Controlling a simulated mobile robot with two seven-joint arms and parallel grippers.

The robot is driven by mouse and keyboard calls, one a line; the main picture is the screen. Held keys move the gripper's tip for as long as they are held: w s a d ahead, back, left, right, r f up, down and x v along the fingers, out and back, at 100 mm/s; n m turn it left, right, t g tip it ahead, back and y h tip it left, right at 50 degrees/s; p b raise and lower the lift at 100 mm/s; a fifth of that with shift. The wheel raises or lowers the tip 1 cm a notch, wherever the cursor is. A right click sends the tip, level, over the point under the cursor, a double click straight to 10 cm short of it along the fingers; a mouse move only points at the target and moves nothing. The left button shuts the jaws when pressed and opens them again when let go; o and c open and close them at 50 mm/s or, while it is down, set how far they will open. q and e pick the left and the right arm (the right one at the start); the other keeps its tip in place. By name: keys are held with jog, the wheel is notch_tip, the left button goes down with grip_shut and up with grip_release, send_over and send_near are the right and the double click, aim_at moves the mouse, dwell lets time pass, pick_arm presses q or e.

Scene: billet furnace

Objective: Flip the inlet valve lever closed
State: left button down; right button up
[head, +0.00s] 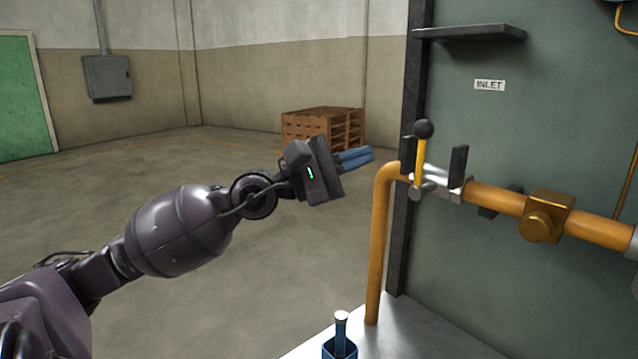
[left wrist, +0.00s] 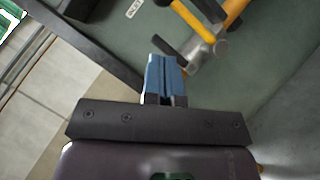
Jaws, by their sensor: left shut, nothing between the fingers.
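The inlet valve lever (head: 420,160) is a yellow bar with a black ball knob (head: 424,129). It stands upright on a silver valve body (head: 440,184) in the yellow pipe, below the INLET label (head: 489,85). Dark upright tabs stand beside it. In the left wrist view the lever (left wrist: 192,18) slants up out of the top edge, and its knob is out of frame. My left gripper (head: 370,154), with blue fingers, is shut and empty. It is left of the lever and apart from it; the fingers (left wrist: 164,62) also show in the wrist view. My right gripper is not in view.
The yellow pipe (head: 380,250) bends down left of the valve. A brass fitting (head: 544,216) sits to its right. A dark shelf (head: 470,33) juts from the green panel above. A blue holder (head: 340,348) with a handle stands below. The floor at left is open.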

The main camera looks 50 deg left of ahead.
pick_arm(q)
jog(key=b+v, duration=0.2)
jog(key=v, duration=0.5)
jog(key=shift+f, duration=0.15)
dwell(0.6)
